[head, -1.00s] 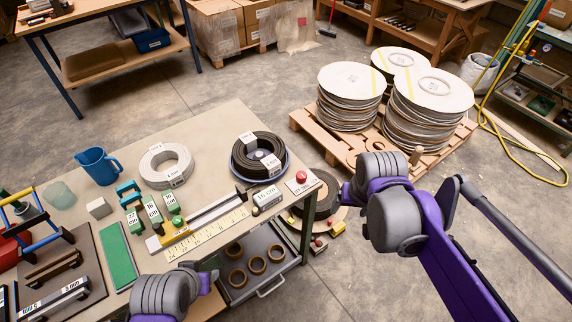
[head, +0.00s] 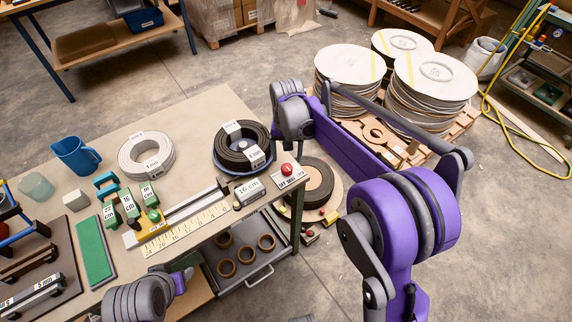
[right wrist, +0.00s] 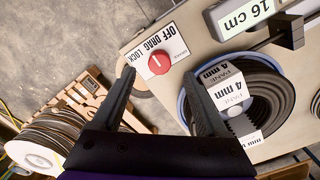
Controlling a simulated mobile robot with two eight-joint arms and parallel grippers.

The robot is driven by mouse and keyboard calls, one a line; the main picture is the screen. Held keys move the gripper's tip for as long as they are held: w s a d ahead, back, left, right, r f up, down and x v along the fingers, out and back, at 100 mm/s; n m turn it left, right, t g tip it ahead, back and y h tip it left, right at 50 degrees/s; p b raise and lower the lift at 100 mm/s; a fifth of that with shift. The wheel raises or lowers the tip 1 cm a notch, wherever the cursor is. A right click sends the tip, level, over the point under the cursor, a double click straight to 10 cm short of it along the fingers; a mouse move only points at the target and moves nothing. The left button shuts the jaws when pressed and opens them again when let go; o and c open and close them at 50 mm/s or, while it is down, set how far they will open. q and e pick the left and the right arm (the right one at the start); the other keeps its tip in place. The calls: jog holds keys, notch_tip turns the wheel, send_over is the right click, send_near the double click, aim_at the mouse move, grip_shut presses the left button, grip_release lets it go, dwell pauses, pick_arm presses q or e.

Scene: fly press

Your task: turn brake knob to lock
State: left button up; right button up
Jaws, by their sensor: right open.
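The red brake knob (head: 287,169) sits on a white plate at the table's right corner. In the right wrist view the knob (right wrist: 159,62) stands by the printed words OFF, DRAG and LOCK. It has a small white mark; I cannot tell which word it points to. My right gripper (right wrist: 158,77) is open, its two fingers apart, one to each side of the knob in that picture. The fingers look nearer the camera than the knob, and I see no contact. In the head view its fingertips are hidden behind the wrist. My left gripper (head: 184,268) is low in the head view, mostly hidden.
A black coil (right wrist: 245,100) marked 4 mm lies in a blue-rimmed dish beside the right finger. A 16 cm block (head: 249,191) and a yellow ruler (head: 195,224) lie near the knob. Flat reels (head: 435,80) stand on a pallet beyond the table.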

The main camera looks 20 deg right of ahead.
aim_at(287, 168)
notch_tip(287, 168, down, 5)
jog(key=shift+f, duration=0.2)
grip_shut()
dwell(0.5)
